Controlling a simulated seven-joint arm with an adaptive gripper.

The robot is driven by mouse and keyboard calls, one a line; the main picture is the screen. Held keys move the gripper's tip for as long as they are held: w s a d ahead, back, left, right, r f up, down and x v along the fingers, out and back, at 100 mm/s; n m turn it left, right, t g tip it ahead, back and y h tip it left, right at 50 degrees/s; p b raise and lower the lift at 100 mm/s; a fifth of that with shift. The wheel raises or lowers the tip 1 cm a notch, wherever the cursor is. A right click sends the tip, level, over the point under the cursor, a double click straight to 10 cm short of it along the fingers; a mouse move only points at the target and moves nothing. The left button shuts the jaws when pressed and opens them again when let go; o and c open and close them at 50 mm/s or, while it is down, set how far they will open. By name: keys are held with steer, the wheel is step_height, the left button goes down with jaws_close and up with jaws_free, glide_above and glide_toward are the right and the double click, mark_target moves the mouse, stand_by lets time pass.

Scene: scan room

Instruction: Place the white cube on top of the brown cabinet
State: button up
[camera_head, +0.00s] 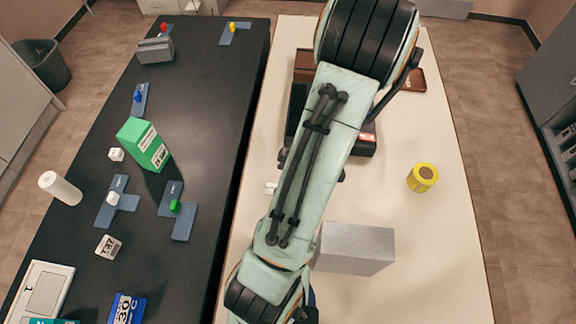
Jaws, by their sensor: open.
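My arm link runs across the white table and hides most of my gripper (312,167). Only small dark parts, which look like its open fingers, stick out on both sides of the link. A small white object (271,188), possibly the white cube, lies on the white table at the link's left edge, partly hidden. Other small white cubes are on the black table: a plain one (116,154), one on a blue pad (113,198) and a lettered one (108,245). A brown, tray-like thing (418,80) shows behind my arm; I cannot tell if it is the cabinet.
On the white table (440,260) are a grey box (355,245), a yellow can (422,177) and a dark device (362,145) partly under my arm. The black table (215,100) holds a green carton (145,144), a white cylinder (60,188) and blue pads. The white table's right side is mostly clear.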

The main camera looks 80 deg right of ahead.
steer(key=v, duration=0.5)
steer(key=shift+r, duration=0.2)
